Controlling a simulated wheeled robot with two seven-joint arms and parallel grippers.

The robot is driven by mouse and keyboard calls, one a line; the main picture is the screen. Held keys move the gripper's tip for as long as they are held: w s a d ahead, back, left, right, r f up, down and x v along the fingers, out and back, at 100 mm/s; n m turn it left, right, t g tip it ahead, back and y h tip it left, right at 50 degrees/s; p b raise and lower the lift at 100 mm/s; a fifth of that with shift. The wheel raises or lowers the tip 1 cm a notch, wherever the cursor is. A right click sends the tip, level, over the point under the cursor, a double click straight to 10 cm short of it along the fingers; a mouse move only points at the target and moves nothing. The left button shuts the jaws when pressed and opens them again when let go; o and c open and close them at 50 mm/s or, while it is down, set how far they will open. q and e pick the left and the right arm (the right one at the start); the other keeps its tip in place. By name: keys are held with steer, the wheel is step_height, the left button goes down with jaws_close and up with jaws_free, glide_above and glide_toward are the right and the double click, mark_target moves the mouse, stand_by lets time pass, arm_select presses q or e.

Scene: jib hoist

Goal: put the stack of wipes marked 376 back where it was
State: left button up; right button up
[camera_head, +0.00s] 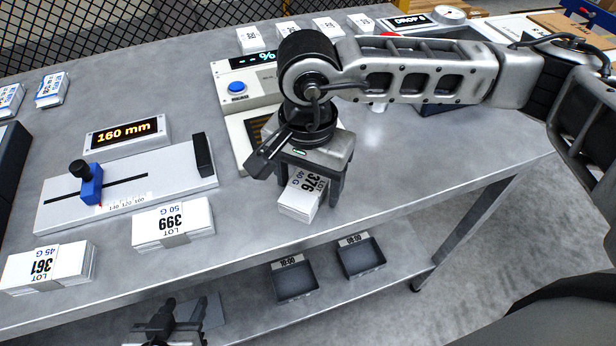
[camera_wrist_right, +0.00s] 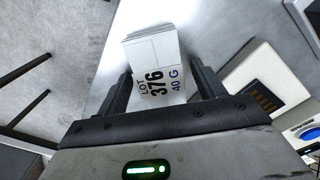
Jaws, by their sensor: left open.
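In the right wrist view the stack (camera_wrist_right: 155,50) lies between the two fingers of the right gripper (camera_wrist_right: 162,85). The gaps at its sides are too small to tell whether the fingers press on it. Whether its underside touches the bench is unclear. My left gripper (camera_head: 166,322) is open and empty at the bottom edge, in front of the bench.
Stacks 399 (camera_head: 173,223) and 361 (camera_head: 48,268) lie along the front edge. A slide gauge (camera_head: 125,188), a 160 mm display (camera_head: 125,134) and a percent device (camera_head: 246,88) stand behind. Several stacks line the back. Two dark trays (camera_head: 295,282) (camera_head: 361,257) sit on the lower shelf.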

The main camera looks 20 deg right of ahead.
mark_target(308, 183)
steer(key=shift+r+p, duration=0.3)
steer(key=shift+r, duration=0.1)
step_height(308, 183, up, 12)
steer(key=b, duration=0.1)
steer(key=shift+f+b, duration=0.2)
steer(key=shift+b, duration=0.15)
